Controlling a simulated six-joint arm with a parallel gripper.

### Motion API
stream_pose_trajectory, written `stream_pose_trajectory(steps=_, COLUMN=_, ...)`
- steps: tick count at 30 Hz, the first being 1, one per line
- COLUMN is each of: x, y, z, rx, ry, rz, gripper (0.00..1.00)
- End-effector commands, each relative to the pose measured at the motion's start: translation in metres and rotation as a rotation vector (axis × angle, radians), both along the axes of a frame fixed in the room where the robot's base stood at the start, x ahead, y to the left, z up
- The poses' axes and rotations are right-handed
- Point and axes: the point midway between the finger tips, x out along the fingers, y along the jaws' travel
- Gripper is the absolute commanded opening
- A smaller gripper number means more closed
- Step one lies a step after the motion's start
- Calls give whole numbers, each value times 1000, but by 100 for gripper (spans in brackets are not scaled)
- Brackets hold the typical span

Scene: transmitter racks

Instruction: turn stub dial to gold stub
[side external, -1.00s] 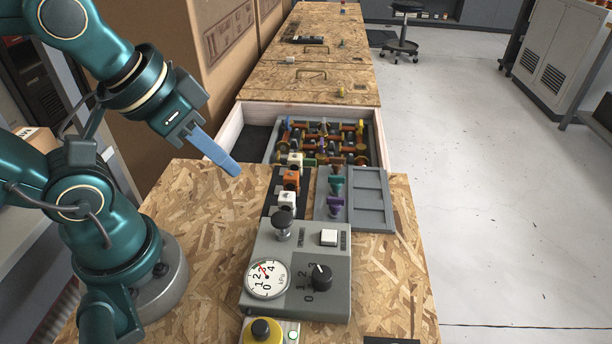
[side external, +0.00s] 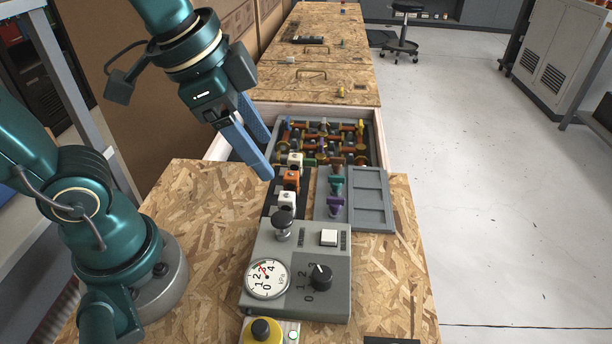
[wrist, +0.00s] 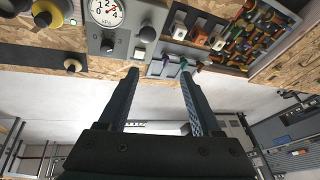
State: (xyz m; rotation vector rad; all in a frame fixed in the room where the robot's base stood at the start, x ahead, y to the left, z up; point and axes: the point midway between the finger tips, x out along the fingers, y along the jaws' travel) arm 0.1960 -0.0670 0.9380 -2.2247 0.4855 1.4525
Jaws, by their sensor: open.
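A black dial (side external: 320,277) with a numbered scale sits on the grey control box (side external: 340,300); it also shows in the wrist view (wrist: 108,45). I cannot tell for sure that it is the stub dial. A grey tray (side external: 270,150) in the open drawer holds several orange-brown rods and coloured pegs, with a yellow peg (side external: 360,127) at its right; which one is the gold stub is unclear. My gripper (side external: 269,160) is open and empty above the left side of the drawer. Its two fingers show apart in the wrist view (wrist: 160,72).
The box also bears a gauge (side external: 267,278), a black ball knob (side external: 283,218) and a white button (side external: 329,237). White and orange blocks (side external: 291,180) and coloured knobs (side external: 335,205) stand behind it, beside a grey panel (side external: 370,198). A yellow button box (side external: 255,335) stands in front.

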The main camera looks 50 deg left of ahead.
Motion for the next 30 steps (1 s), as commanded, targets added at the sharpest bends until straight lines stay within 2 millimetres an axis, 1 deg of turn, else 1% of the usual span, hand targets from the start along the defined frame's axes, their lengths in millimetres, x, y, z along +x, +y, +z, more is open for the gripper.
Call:
stream_pose_trajectory(steps=1, x=7, y=-10, z=-3, rx=22, ry=34, rz=-83, gripper=66)
stream_pose_trajectory(steps=3, x=14, y=-23, z=-8, rx=53, ry=72, rz=-195, gripper=66)
stream_pose_trajectory(steps=7, x=25, y=-51, z=-23, rx=104, ry=149, rz=-395, gripper=66)
stream_pose_trajectory(steps=12, x=28, y=-86, z=-53, rx=155, ry=248, rz=-600, gripper=66)
stream_pose_trajectory(steps=15, x=24, y=-101, z=-69, rx=174, ry=299, rz=-662, gripper=66)
stream_pose_trajectory(steps=18, x=18, y=-110, z=-82, rx=188, ry=337, rz=-700, gripper=66)
stream_pose_trajectory(steps=21, x=12, y=-113, z=-91, rx=197, ry=363, rz=-721, gripper=66)
stream_pose_trajectory(steps=25, x=10, y=-114, z=-102, rx=200, ry=367, rz=-726, gripper=66)
stream_pose_trajectory(steps=30, x=10, y=-114, z=-124, rx=198, ry=366, rz=-724, gripper=66)
